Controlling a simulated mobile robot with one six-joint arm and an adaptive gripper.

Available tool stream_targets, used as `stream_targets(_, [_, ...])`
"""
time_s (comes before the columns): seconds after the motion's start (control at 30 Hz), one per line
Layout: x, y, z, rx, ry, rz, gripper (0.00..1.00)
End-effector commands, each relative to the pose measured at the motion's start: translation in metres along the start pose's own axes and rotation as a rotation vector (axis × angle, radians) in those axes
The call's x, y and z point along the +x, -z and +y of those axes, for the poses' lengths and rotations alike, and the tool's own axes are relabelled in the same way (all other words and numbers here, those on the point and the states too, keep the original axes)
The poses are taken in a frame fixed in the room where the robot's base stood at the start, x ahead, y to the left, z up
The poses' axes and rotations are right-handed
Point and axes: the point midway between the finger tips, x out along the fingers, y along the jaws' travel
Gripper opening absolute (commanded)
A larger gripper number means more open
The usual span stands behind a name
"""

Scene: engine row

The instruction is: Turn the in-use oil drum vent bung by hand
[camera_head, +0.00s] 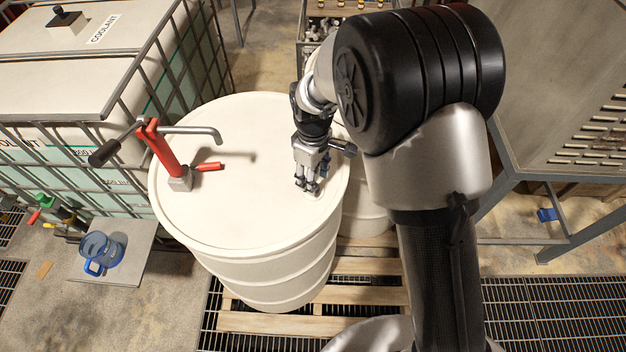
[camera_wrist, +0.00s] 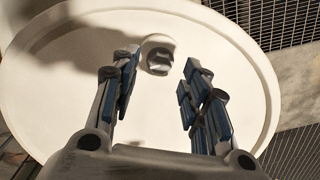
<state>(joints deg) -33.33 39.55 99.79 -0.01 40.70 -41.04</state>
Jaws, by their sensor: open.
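The in-use oil drum (camera_head: 240,220) is cream white and stands upright with a red hand pump (camera_head: 165,155) on its lid. Its vent bung (camera_wrist: 158,54) shows in the wrist view as a small pale round cap with a raised grip, near the lid's rim. My gripper (camera_head: 312,186) points down over the right side of the lid and hides most of the bung in the head view. In the wrist view my gripper (camera_wrist: 158,82) is open, with blue-padded fingers apart to the left and right of the bung. Nothing is between the pads that I can see as held.
A second pale drum (camera_head: 368,205) stands behind my arm, close to the first. A caged coolant tank (camera_head: 130,110) is at left. A blue jug (camera_head: 100,252) sits on the floor plate. A wooden pallet (camera_head: 270,322) and floor grating (camera_head: 545,310) lie below.

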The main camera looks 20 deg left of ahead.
Motion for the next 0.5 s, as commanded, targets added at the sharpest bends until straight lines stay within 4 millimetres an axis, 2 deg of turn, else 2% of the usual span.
stream_targets(0.1, [-0.029, 0.001, 0.001, 0.000, -0.004, 0.005, 0.42])
stream_targets(0.3, [-0.068, 0.001, 0.000, 0.000, -0.003, 0.003, 0.42])
stream_targets(0.5, [-0.088, 0.000, 0.000, 0.000, -0.001, 0.001, 0.42])
